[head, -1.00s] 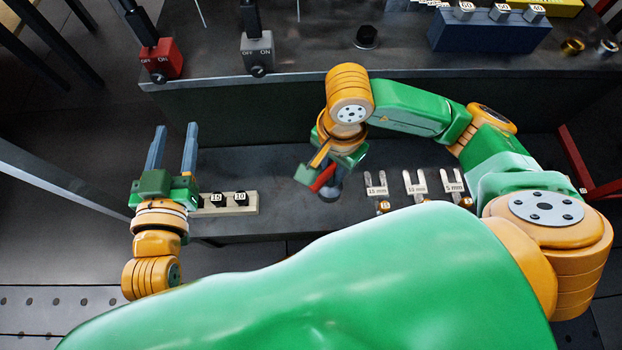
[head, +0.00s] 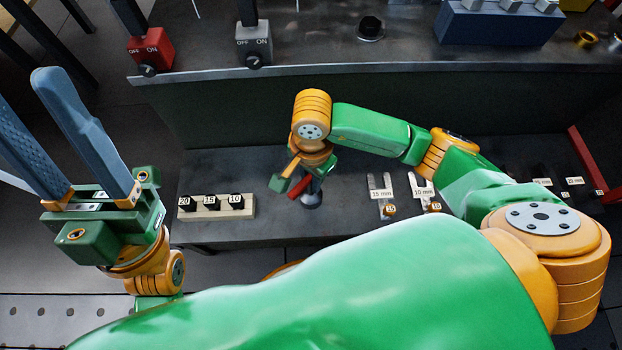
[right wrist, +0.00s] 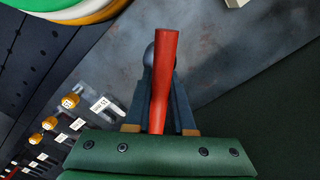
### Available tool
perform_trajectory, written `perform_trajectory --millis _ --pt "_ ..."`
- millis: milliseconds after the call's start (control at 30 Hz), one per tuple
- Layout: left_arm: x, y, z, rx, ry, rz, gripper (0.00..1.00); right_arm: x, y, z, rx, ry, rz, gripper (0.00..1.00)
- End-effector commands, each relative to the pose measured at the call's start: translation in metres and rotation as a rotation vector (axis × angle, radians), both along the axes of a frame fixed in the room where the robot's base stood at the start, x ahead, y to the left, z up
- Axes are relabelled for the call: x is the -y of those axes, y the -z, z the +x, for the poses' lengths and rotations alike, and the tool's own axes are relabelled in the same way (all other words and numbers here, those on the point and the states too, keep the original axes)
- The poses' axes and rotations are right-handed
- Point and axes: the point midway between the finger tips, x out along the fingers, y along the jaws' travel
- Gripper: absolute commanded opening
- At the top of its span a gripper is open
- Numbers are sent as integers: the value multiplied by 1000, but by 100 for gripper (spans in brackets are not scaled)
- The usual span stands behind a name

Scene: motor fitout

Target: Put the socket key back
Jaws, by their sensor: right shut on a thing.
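My right gripper (head: 306,188) is low over the lower bench, left of the forked holders. In the right wrist view its fingers (right wrist: 163,100) are shut on a red bar (right wrist: 165,70), which I take to be the socket key; it also shows small in the head view (head: 298,188). A dark rounded part (right wrist: 148,55) shows beside the bar; I cannot tell if it belongs to the key. A pale block (head: 215,213) with black pieces marked 20, 15 and 10 stands to the left. My left gripper (head: 30,90) is open and empty, raised at the left.
Forked holders (head: 381,190) labelled 15 mm and 10 mm, with brass tags, stand right of the right gripper. A red switch (head: 150,50), a grey switch (head: 254,42) and a blue block (head: 497,25) are on the upper bench. Bare bench lies between the pale block and right gripper.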

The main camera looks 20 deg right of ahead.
Motion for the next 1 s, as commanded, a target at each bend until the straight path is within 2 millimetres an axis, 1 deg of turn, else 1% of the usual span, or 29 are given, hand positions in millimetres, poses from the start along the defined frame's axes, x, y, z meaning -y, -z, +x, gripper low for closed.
perform_trajectory --millis 167,300,333,367,400,433,667,767,867,967,1000 --pt "0 -1 0 -1 0 0 50 0 -1 0 1 -1 0 0" --pt "-1 2 0 13 0 -5 50 0 4 0 1 -1 0 0" --pt "-1 0 0 12 0 -5 50 0 2 0 1 -1 0 30" --pt "-1 0 0 12 0 -5 50 0 2 0 0 -1 0 38" --pt "-1 0 0 11 0 -4 50 0 2 0 0 -1 0 49" --pt "-1 0 0 11 0 -4 50 0 2 0 0 -1 0 52" --pt "0 0 0 10 0 -4 50 0 2 0 0 -1 1 52" --pt "0 -4 1 -10 -1 2 50 0 -5 0 0 0 1 52" --pt "3 0 16 -91 -10 25 50 0 -16 1 2 -1 2 52" --pt "7 9 39 -236 -24 64 50 0 -36 1 4 -1 1 52" --pt "8 17 48 -293 -30 79 50 0 -39 1 3 -2 1 52"
